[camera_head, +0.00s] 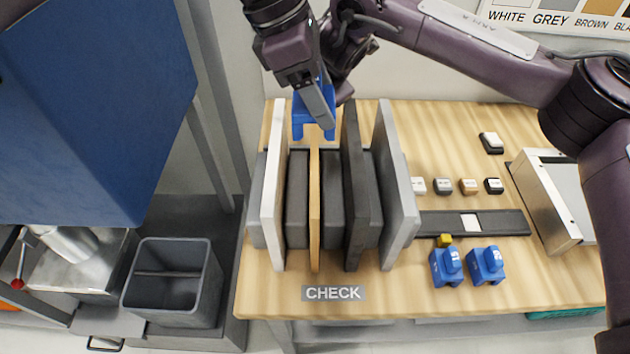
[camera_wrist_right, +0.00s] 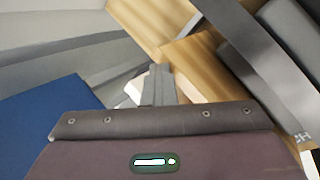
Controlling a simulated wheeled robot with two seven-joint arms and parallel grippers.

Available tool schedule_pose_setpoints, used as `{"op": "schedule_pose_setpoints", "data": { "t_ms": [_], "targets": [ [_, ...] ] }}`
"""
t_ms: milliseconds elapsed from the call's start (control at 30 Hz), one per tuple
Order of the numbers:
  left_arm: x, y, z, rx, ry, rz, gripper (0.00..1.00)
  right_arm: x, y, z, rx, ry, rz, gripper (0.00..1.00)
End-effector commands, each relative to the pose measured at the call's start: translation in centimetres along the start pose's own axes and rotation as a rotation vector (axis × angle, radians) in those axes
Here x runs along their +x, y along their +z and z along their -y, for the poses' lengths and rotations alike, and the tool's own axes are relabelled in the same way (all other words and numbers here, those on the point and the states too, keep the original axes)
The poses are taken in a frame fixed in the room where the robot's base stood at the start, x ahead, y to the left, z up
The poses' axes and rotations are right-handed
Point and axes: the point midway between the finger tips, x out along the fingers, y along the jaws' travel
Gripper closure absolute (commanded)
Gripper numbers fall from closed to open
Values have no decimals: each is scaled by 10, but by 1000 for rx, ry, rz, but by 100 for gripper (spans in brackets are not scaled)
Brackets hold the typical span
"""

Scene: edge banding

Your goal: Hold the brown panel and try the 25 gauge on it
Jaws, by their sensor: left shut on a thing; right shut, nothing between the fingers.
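The brown panel (camera_head: 315,215) stands upright in the dark rack between the white panel and the black panel. My left gripper (camera_head: 321,108) is shut on a blue gauge (camera_head: 302,122) at the panel's far upper end. The gauge's two legs point down, one on each side of the panel in the picture. I cannot tell whether it touches the panel, and its number does not show. My right gripper (camera_wrist_right: 158,85) is shut and empty in the right wrist view, with no gauge or panel between its fingers.
The white panel (camera_head: 273,190), black panel (camera_head: 355,190) and grey panel (camera_head: 396,180) flank the brown one. Two blue gauges (camera_head: 446,268) (camera_head: 487,266) and a yellow cube (camera_head: 445,240) lie to the right. A grey bin (camera_head: 172,280) stands left. The CHECK label (camera_head: 334,293) is in front.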

Motion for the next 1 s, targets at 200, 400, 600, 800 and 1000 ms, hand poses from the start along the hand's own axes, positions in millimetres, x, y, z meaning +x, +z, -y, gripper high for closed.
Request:
{"op": "schedule_pose_setpoints", "data": {
  "t_ms": [200, 400, 600, 800, 1000],
  "targets": [
    [8, -3, 5, 0, -6, 0, 62, 6, -2, 8, -4, -19, -3, 100],
    [33, -13, 28, -1, -7, 8, 62, 6, -2, 8, -4, -19, -3, 100],
    [44, -18, 33, -5, -1, 11, 62, 6, -2, 8, -4, -19, -3, 100],
    [60, -25, 33, -5, -2, 10, 62, 6, -2, 8, -4, -19, -3, 100],
    [78, -32, 33, -4, -1, 10, 62, 6, -2, 8, -3, -19, -3, 100]
  ]
}}
